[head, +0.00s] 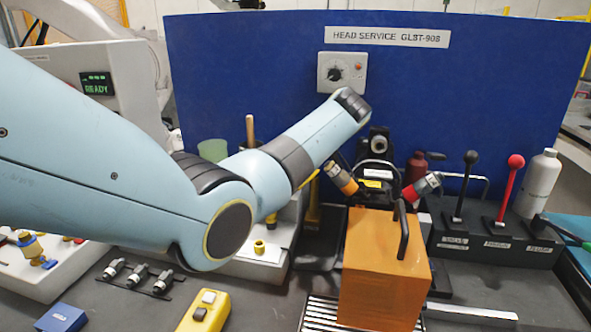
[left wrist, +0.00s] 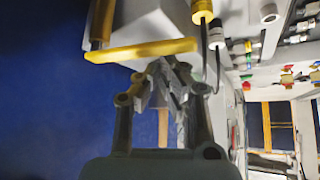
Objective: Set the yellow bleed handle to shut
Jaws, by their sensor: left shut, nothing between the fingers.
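A yellow bar (left wrist: 140,50), which looks like the bleed handle, lies crosswise just above my left fingertips in the left wrist view. It is on or in front of a pale grey body (left wrist: 145,22). My left gripper (left wrist: 165,75) is shut and empty, its tips close to the bar; I cannot tell whether they touch. In the head view my left arm reaches across the middle and its gripper is hidden. A narrow yellow part (head: 313,205) shows behind the forearm, perhaps the same handle, mostly covered. My right gripper is not in view.
An orange block (head: 385,270) with a black handle stands right of my arm, below orange and red-tipped connectors. Black and red levers (head: 513,162) stand farther right. A blue panel (head: 480,90) closes the back. A yellow switch box (head: 204,312) sits in front.

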